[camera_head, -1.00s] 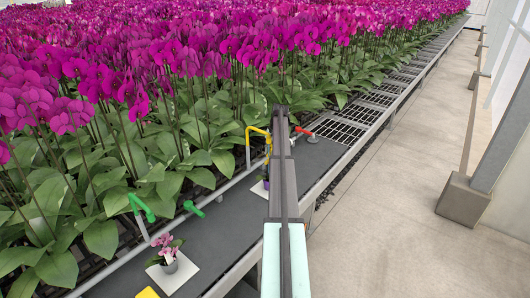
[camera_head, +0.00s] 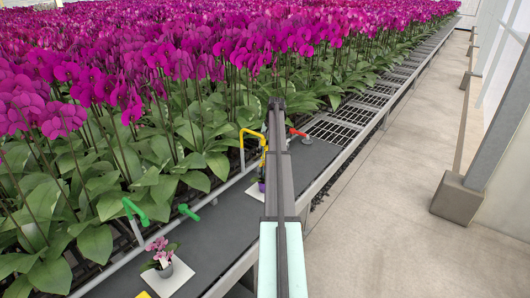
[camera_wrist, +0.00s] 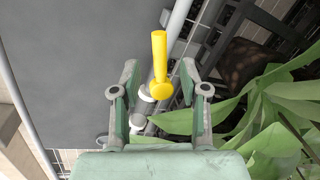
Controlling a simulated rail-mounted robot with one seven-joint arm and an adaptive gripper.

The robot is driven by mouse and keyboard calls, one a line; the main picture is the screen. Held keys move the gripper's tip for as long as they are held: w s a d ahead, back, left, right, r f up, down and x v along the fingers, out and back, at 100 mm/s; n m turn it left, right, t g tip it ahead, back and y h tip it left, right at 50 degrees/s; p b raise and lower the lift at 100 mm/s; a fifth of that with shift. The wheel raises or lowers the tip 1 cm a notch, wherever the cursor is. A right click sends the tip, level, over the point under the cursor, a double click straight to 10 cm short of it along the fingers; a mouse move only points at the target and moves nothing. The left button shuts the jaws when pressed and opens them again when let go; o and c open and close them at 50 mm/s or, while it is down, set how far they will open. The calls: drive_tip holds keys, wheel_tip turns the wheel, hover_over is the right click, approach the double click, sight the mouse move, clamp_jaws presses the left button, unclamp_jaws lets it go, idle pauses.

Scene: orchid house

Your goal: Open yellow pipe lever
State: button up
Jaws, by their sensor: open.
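The yellow pipe lever (camera_wrist: 159,55) is a short yellow bar with a rounded end, on a light metal pipe fitting. In the wrist view it lies between the two fingers of my gripper (camera_wrist: 159,76), which are spread on either side of it with gaps to both.
A red lever (camera_head: 298,133) is right of my arm. A potted pink orchid (camera_head: 161,256) stands on the dark bench (camera_head: 222,222). Leaves (camera_wrist: 275,105) crowd the gripper's right side. The aisle is clear.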

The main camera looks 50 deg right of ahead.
wheel_tip(320, 180, up, 8)
drive_tip(key=s, duration=0.1)
drive_tip(key=shift+s+d+f, duration=0.2)
drive_tip(key=shift+d, duration=0.1)
drive_tip(key=shift+c, duration=0.3)
